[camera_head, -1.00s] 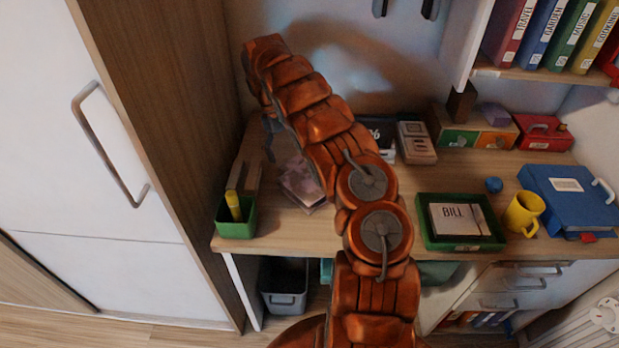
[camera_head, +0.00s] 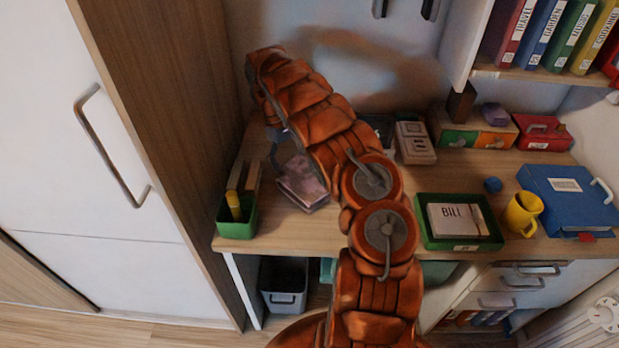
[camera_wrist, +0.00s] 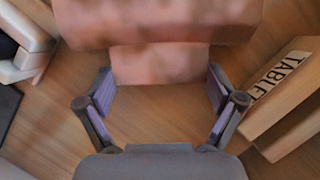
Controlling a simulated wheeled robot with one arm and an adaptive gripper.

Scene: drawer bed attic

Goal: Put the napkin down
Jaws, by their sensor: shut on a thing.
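The napkin is a pinkish, folded cloth (camera_wrist: 160,64) in the wrist view, with a wider fold across the top edge. It also shows as a mauve bundle (camera_head: 302,186) low over the left part of the desk in the head view. My gripper (camera_wrist: 159,80) has its two fingers on either side of the napkin's narrower part and is shut on it. In the head view my arm hides most of the gripper. I cannot tell whether the napkin touches the desk.
A green holder (camera_head: 237,220) is at the left edge, and a green tray (camera_head: 425,235) with a BILL item is right of my arm. Bare wood shows beneath the gripper.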

